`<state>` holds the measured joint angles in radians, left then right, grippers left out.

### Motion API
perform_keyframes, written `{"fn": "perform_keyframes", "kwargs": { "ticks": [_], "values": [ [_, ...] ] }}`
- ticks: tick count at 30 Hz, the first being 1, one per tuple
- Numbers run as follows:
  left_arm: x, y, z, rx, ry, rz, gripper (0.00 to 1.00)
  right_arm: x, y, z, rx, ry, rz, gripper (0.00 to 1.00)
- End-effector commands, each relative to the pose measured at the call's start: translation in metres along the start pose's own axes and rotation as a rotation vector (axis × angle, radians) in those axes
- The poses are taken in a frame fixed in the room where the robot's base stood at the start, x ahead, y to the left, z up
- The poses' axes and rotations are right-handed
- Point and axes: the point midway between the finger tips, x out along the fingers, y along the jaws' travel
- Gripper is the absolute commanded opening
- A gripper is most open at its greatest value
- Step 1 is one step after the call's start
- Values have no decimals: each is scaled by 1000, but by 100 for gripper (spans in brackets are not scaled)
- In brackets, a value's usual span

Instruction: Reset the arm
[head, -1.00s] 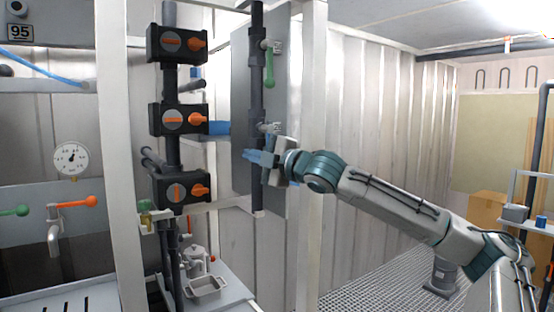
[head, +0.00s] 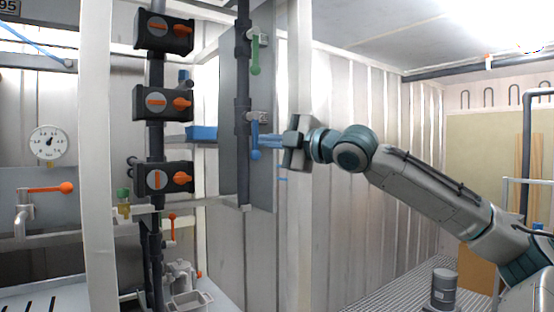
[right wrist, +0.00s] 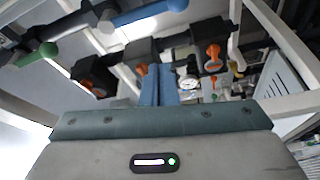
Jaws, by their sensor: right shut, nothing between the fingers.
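My right gripper (head: 270,141) is in the middle of the head view, its arm coming in from the right. Its blue fingers are shut together with nothing between them. The closed fingers also show in the right wrist view (right wrist: 158,86). In the head view the fingertips are just right of a blue valve handle (head: 255,143) that hangs down on the dark vertical pipe. I cannot tell there whether they touch. In the right wrist view the blue handle (right wrist: 150,14) stands apart from the fingertips. My left gripper is not in view.
A green handle (head: 255,56) hangs higher on the same pipe. Dark valve blocks with orange knobs (head: 180,104) stand left of it. A white post (head: 299,215) stands close behind my gripper.

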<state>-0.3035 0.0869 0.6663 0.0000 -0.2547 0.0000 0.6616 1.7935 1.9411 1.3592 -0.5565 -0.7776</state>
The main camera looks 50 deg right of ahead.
Motion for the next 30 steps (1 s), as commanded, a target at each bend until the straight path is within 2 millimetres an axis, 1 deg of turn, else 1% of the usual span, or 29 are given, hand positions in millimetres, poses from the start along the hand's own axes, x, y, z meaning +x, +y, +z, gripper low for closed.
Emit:
{"fn": "perform_keyframes", "kwargs": {
  "ticks": [1,4,9,15,17,19,20,23,24,26,27,29,30],
  "values": [
    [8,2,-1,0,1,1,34,-6,-2,1,1,1,4,0],
    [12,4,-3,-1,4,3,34,-12,0,0,2,1,2,0],
    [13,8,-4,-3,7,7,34,-17,1,0,0,1,0,0],
    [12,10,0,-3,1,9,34,-17,2,0,1,1,-1,0],
    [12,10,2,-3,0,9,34,-15,-3,0,4,1,-8,0],
    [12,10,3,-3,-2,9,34,-7,-18,3,15,0,-32,0],
    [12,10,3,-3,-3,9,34,-2,-28,4,23,-1,-48,0],
    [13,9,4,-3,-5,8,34,22,-80,10,61,-8,-125,0],
    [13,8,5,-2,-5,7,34,32,-107,13,80,-13,-163,0],
    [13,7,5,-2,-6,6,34,45,-152,16,112,-24,-224,0],
    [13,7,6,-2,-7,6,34,53,-183,18,137,-33,-263,0],
    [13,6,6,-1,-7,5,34,60,-229,19,171,-49,-321,0],
    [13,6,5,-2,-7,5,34,64,-260,19,196,-61,-358,0]
  ]
}}
